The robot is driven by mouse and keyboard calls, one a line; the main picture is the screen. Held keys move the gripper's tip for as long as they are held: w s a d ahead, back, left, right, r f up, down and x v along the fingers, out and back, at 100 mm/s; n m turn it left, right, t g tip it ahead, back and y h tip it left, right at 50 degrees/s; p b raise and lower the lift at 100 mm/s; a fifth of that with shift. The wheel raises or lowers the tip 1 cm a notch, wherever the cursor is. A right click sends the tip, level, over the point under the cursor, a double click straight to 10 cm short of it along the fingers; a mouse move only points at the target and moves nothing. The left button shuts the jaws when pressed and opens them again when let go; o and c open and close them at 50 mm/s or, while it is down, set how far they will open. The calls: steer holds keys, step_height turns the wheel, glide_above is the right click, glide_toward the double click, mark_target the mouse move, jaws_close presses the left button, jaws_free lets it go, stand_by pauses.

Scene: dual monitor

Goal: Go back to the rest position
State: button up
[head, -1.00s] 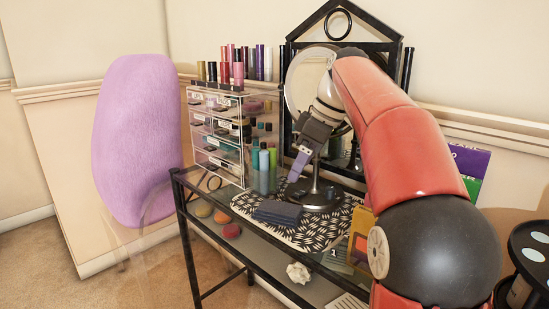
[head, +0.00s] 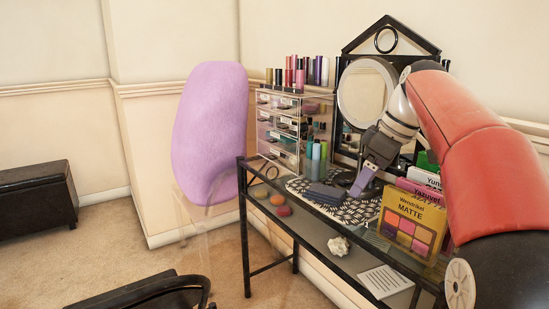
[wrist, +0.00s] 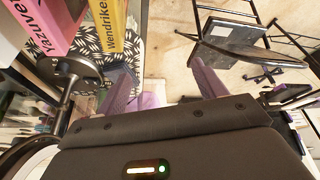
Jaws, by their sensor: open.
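My gripper (head: 364,184) hangs from my red and black arm, in front of the round mirror (head: 358,97) and over or near the vanity table's top. In the wrist view its two purple fingers (wrist: 163,86) are spread apart with nothing between them. The glass-topped vanity table has a black frame (head: 246,212).
A clear drawer organizer (head: 281,125) with several bottles stands left of the mirror. A yellow palette box (head: 408,226) stands close to my arm. A purple chair (head: 209,132) is left of the table.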

steer(key=s+a+f+m+t+h, duration=0.1)
steer(key=s+f+m, duration=0.4)
steer(key=s+f, duration=0.4)
steer(key=s+a+f+m+t+h, duration=0.2)
steer(key=s+f+m, duration=0.4)
steer(key=s+f, duration=0.4)
steer(key=s, duration=0.5)
steer(key=shift+a+f+h, duration=0.2)
steer(key=shift+h, duration=0.1)
steer(key=shift+s, duration=0.1)
